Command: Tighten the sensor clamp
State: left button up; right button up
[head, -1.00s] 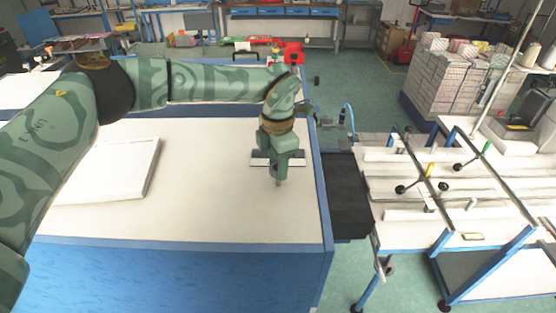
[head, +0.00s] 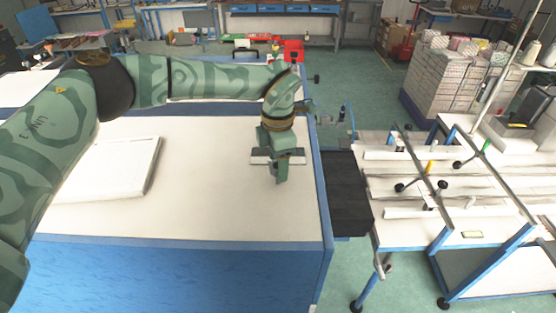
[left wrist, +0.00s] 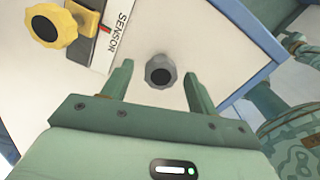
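My left gripper (head: 280,180) points down at the table top, just in front of a small light plate (head: 263,162) with dark parts. In the left wrist view the fingers (left wrist: 158,82) are open. A round grey knob with a dark centre (left wrist: 160,70) shows between the fingertips, with a gap on both sides. I cannot tell its depth against the fingertips. The plate, lettered SENSOR (left wrist: 112,40), lies at the upper left of that view and carries a yellow lobed knob (left wrist: 51,26) and a red mark. In the head view the gripper hides the grey knob. My right gripper is not in view.
The white table (head: 215,205) has blue edges and is mostly bare. A flat white block (head: 115,168) lies at its left. A black strip (head: 347,195) and a white-topped frame with rails (head: 440,180) stand to the right. A red item (head: 292,52) is at the back.

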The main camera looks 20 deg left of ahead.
pick_arm(q)
notch_tip(320, 180, up, 16)
jog(key=b, duration=0.3)
jog(key=shift+r, duration=0.15)
jog(key=shift+s, duration=0.1)
